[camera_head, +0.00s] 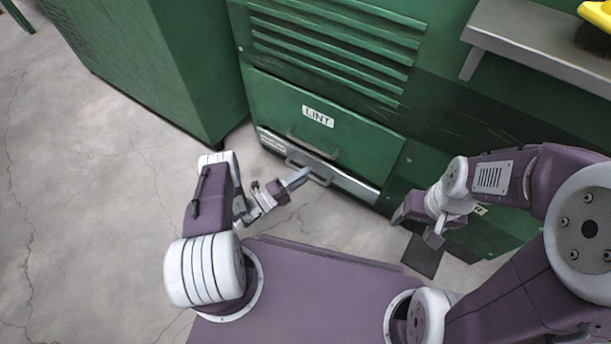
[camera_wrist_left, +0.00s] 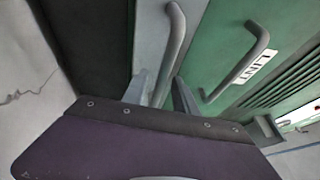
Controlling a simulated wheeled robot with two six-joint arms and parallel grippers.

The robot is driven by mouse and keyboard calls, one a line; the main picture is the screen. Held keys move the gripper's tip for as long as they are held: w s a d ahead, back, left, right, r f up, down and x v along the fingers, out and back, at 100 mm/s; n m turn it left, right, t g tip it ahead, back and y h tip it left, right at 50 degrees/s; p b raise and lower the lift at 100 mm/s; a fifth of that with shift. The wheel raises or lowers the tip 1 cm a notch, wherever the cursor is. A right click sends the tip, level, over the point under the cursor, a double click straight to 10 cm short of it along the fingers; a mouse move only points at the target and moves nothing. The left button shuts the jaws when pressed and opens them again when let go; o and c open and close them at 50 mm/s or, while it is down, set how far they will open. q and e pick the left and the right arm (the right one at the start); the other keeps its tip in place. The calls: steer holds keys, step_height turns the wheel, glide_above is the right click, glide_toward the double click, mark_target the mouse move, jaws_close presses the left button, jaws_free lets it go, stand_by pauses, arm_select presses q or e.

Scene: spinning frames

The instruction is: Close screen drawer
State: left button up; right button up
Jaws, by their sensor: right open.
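The screen drawer is the low silver-grey front (camera_head: 355,188) under the LINT panel, with a grey bar handle (camera_head: 318,180). I cannot tell how far it stands out. My left gripper (camera_head: 297,180) is at this handle. In the left wrist view the drawer front (camera_wrist_left: 150,25) and its handle (camera_wrist_left: 176,40) are close. The handle's lower end lies between the two fingertips (camera_wrist_left: 162,92), with gaps beside it, so the gripper looks open around it.
The green LINT panel (camera_head: 350,145) with its own handle (camera_head: 312,147) is above the drawer. A green cabinet (camera_head: 165,60) stands at the left. A grey shelf (camera_head: 540,50) with a yellow brush (camera_head: 597,12) juts out at upper right. Concrete floor (camera_head: 90,200) is clear at left.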

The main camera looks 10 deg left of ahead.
arm_select(q)
steer(key=shift+w+d+r, duration=0.1)
steer(key=shift+w+d, duration=0.1)
steer(key=shift+w, duration=0.05)
jaws_close()
stand_by(1.4)
